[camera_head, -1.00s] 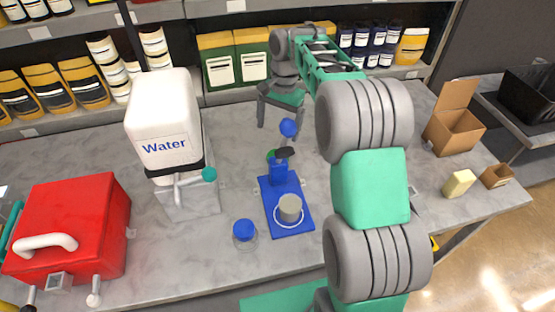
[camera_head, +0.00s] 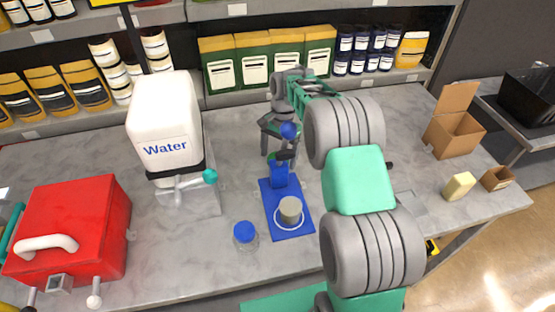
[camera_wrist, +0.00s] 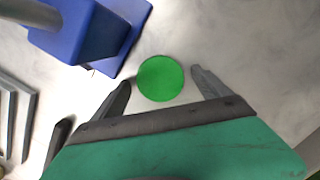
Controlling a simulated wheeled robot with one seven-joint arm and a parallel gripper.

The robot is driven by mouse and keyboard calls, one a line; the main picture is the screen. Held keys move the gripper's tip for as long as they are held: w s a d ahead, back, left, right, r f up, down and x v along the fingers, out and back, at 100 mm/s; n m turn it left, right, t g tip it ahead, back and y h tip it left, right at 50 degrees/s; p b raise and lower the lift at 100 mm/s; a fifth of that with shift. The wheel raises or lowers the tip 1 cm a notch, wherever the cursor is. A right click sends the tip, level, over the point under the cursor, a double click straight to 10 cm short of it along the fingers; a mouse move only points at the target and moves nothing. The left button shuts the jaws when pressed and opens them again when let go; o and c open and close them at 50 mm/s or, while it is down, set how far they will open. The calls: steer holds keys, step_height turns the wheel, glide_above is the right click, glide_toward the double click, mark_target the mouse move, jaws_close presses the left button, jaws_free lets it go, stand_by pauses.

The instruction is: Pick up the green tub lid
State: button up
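The green tub lid (camera_wrist: 160,78) is a flat round disc on the grey worktop in the wrist view. My gripper (camera_wrist: 161,77) is open, with one finger on each side of the lid. A gap shows between the lid and each finger, so it is not held. In the head view my gripper (camera_head: 279,150) points down just behind the blue pump stand. There the lid is mostly hidden by the pump and my gripper.
The blue pump stand (camera_head: 297,231) is close to the lid, with a beige cup (camera_head: 290,209) on it. A blue-capped jar (camera_head: 245,235), a water tank (camera_head: 165,120) and a red case (camera_head: 70,225) stand to the left. Boxes (camera_head: 455,135) are at right.

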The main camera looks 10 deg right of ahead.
steer(key=c, duration=1.2)
